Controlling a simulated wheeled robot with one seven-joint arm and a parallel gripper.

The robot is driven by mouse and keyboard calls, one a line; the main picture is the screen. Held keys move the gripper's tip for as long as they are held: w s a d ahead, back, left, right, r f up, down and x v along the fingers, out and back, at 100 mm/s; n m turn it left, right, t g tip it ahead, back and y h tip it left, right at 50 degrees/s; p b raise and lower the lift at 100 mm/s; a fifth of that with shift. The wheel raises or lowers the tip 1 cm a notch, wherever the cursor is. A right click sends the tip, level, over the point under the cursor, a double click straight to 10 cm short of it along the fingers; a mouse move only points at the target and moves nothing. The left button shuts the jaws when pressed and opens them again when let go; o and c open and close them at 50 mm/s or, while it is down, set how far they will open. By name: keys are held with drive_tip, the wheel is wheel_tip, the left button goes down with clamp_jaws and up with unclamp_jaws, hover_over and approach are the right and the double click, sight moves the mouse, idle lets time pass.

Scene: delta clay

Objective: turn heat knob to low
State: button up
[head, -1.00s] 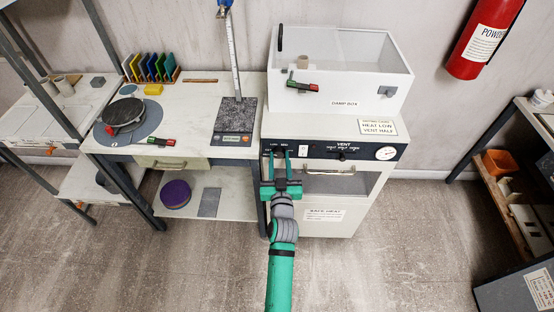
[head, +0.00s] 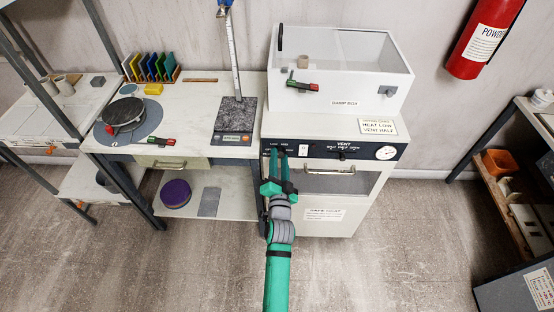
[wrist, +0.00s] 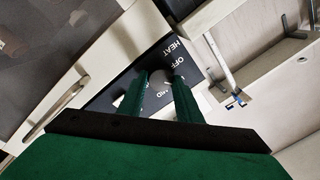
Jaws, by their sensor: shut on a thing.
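The heat knob (wrist: 162,78) is a small grey round shape in the wrist view, on the dark control panel (wrist: 118,88) by the printed words HEAT and OFF. My gripper (wrist: 162,73) is shut on it, with one green finger on each side. In the head view my gripper (head: 278,152) reaches the left end of the panel (head: 368,153) and its fingers hide the knob. The knob's exact pointing direction cannot be told. A card (head: 378,127) on the cabinet top reads HEAT LOW, VENT HALF.
A vent knob (head: 342,156) and a round gauge (head: 386,153) sit further right on the panel. An oven door handle (head: 335,170) lies below. The damp box (head: 345,101) stands on top. A worktable (head: 190,100) with a scale (head: 235,115) is at the left.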

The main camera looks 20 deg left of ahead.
drive_tip(key=shift+a+f+m, duration=0.1)
drive_tip(key=shift+a+m, duration=0.1)
drive_tip(key=shift+m, duration=0.3)
drive_tip(key=o, duration=1)
drive_tip(key=shift+o, duration=0.2)
drive_tip(key=shift+d, duration=0.1)
drive_tip(key=shift+s+d, duration=0.1)
drive_tip(key=shift+s, duration=0.05)
drive_tip(key=v, duration=1)
drive_tip(key=shift+s, duration=0.3)
